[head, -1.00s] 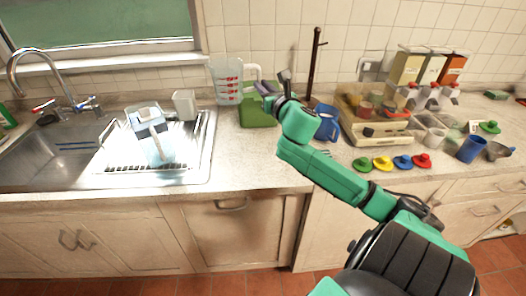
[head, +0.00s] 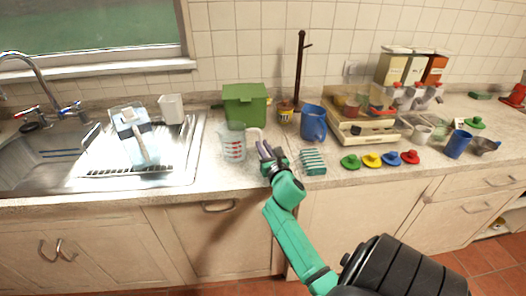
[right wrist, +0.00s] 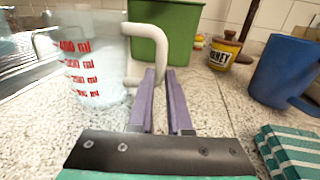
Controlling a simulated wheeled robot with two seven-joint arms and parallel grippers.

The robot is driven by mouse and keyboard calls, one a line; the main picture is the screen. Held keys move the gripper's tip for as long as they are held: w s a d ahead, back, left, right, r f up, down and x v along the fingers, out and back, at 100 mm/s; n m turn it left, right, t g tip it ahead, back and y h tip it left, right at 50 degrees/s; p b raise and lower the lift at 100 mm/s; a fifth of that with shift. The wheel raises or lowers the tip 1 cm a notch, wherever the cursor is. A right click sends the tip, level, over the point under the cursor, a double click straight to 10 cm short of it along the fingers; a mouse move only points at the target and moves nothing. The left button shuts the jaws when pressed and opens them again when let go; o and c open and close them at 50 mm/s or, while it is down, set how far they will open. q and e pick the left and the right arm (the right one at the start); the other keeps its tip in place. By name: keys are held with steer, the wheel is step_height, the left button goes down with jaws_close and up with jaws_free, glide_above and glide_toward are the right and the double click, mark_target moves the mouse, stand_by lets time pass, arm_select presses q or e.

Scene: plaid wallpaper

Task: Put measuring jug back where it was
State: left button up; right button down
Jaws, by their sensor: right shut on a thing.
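The clear measuring jug (head: 233,146) with red markings is upright at the counter, just right of the draining board and in front of the green box. In the right wrist view the jug (right wrist: 88,70) is at the upper left, with its white handle (right wrist: 150,38) turned towards me. My right gripper (head: 265,152) is shut on the jug's handle; its purple fingers (right wrist: 162,74) reach the handle's lower part. The jug's base looks at or very near the counter; I cannot tell if it touches. My left gripper is not in view.
A green box (head: 246,105) stands behind the jug. A honey jar (head: 285,112), a blue jug (head: 313,124) and a striped cloth (head: 313,161) are to the right. A water filter jug (head: 135,138) stands on the draining board (head: 185,165). Counter left of the jug is narrow.

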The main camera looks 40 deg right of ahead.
steer(key=shift+f, duration=0.1)
steer(key=shift+s+f, duration=0.1)
steer(key=shift+f, duration=0.1)
steer(key=c, duration=0.9)
jaws_free()
steer(key=shift+o, duration=0.2)
steer(key=shift+r, duration=0.15)
steer(key=shift+r, duration=0.1)
steer(key=b+v, duration=0.1)
steer(key=v, duration=1)
steer(key=shift+s+a+b, duration=0.15)
steer(key=shift+s+b, duration=0.05)
steer(key=shift+b, duration=0.2)
steer(key=shift+s+a, duration=0.15)
steer(key=shift+s, duration=0.1)
